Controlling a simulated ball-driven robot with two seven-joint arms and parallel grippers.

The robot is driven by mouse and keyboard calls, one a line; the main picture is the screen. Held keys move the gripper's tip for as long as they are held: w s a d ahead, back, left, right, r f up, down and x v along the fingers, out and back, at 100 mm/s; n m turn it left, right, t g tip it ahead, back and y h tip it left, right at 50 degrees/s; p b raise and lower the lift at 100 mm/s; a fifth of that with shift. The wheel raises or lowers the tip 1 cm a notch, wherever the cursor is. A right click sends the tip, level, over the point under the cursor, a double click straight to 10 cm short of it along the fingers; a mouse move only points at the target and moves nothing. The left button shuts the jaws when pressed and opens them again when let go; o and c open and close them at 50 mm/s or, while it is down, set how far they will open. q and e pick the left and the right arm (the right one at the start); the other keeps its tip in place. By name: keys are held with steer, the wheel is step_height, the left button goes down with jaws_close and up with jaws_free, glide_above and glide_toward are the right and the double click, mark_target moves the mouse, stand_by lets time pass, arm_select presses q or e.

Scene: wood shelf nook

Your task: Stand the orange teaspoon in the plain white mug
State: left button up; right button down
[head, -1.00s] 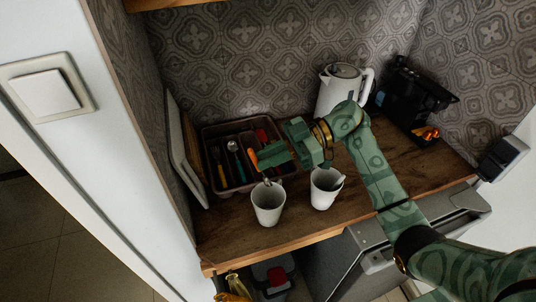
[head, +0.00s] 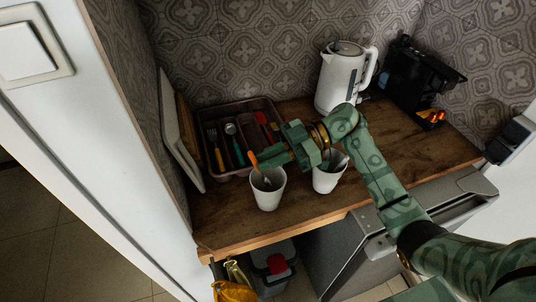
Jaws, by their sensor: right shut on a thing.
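The orange teaspoon (head: 255,161) is held upright, slightly tilted, in my right gripper (head: 271,161), which is shut on its handle. Its metal lower end shows inside the mouth of the left white mug (head: 268,199). I cannot tell whether it touches the mug's bottom. A second white mug (head: 327,182) stands to the right, partly hidden under my right gripper and wrist. Both mugs are upright on the wooden counter. No markings show on either mug from here. My left gripper is out of view.
A brown cutlery tray (head: 207,155) with several utensils lies behind the mugs. A white kettle (head: 337,85) and a black coffee machine (head: 413,80) stand at the back right. Boards (head: 180,130) lean on the left wall. The counter's front edge (head: 280,233) is close to the left mug.

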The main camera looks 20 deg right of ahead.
steer(key=c, duration=1.3)
jaws_free()
steer(key=shift+r, duration=0.25)
steer(key=s+a+r+p, duration=0.1)
steer(key=s+r, duration=0.3)
steer(key=s+a+r+p, duration=0.1)
steer(key=s+r+p, duration=0.1)
steer(key=s+r, duration=0.2)
steer(key=s+a+r+p, duration=0.1)
steer(key=s+a+r, duration=0.1)
steer(key=s+r, duration=0.2)
steer(key=shift+s+r, duration=0.25)
steer(key=shift+s, duration=0.5)
